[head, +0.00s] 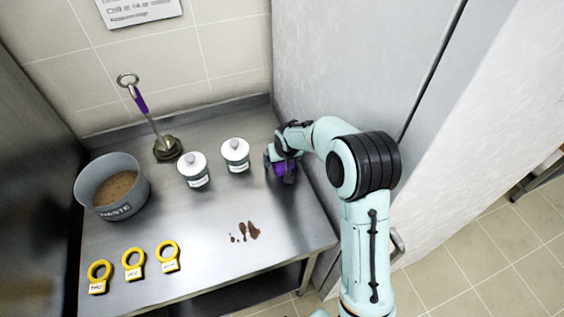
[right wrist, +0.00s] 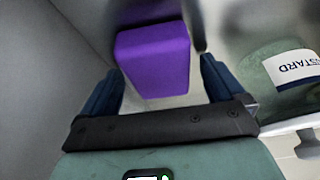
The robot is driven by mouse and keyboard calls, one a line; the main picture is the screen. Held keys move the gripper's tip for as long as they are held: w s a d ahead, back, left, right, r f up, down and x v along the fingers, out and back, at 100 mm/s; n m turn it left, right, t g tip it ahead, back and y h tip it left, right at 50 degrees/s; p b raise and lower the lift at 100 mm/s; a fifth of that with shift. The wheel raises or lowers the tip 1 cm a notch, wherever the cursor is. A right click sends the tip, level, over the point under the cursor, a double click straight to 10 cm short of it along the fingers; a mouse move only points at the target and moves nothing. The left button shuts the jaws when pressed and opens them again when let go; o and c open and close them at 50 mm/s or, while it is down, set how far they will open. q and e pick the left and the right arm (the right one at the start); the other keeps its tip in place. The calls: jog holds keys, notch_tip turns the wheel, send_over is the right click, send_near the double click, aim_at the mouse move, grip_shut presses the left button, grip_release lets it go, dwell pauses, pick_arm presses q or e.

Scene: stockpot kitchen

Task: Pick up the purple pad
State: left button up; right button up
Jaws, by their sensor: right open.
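The purple pad (head: 280,168) lies at the right side of the steel table, close to the cabinet wall, and is partly hidden by my right gripper (head: 282,163) in the head view. In the right wrist view the purple pad (right wrist: 154,60) is a block between the two dark fingers of my right gripper (right wrist: 158,88). The fingers are open, with a gap visible on both sides of the pad. My left gripper is not in view.
Two white-lidded canisters (head: 235,155) (head: 194,170) stand left of the pad. A grey pot of brown contents (head: 113,186), a purple-handled tool (head: 167,147), several yellow rings (head: 133,264) and brown spots (head: 244,232) are on the steel table (head: 205,235). The tall cabinet (head: 370,60) borders the right.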

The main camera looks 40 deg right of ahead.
jog(key=c, duration=1)
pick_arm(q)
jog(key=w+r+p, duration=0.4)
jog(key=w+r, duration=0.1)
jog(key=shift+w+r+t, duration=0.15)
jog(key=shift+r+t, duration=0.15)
pick_arm(e)
notch_tip(320, 180, up, 11)
jog(key=shift+f, duration=0.2)
jog(key=shift+o, duration=1.3)
jog(key=shift+c, duration=1.1)
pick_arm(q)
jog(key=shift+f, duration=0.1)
pick_arm(e)
jog(key=shift+f, duration=0.1)
